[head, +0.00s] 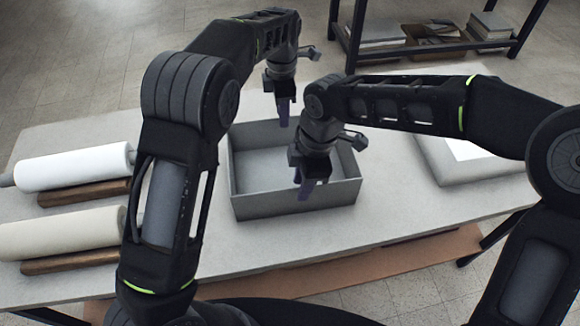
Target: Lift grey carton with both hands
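The grey carton (258,205) is an open-topped box standing upright on the pale table, in the middle of the head view. My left gripper (284,122) points down at the carton's far wall, its dark purplish fingers overlapping the far rim. My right gripper (305,192) points down at the near wall, its fingers in front of that wall in the picture. I cannot tell whether either gripper touches the carton or how wide its fingers are apart. My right gripper and forearm hide part of the carton's inside and right rim.
A white roll (75,167) and a cream roll (62,232) lie on wooden holders at the table's left. A grey tray-like block (440,172) with a white sheet lies at the right, partly behind my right arm. A dark shelf (408,50) with books stands behind the table.

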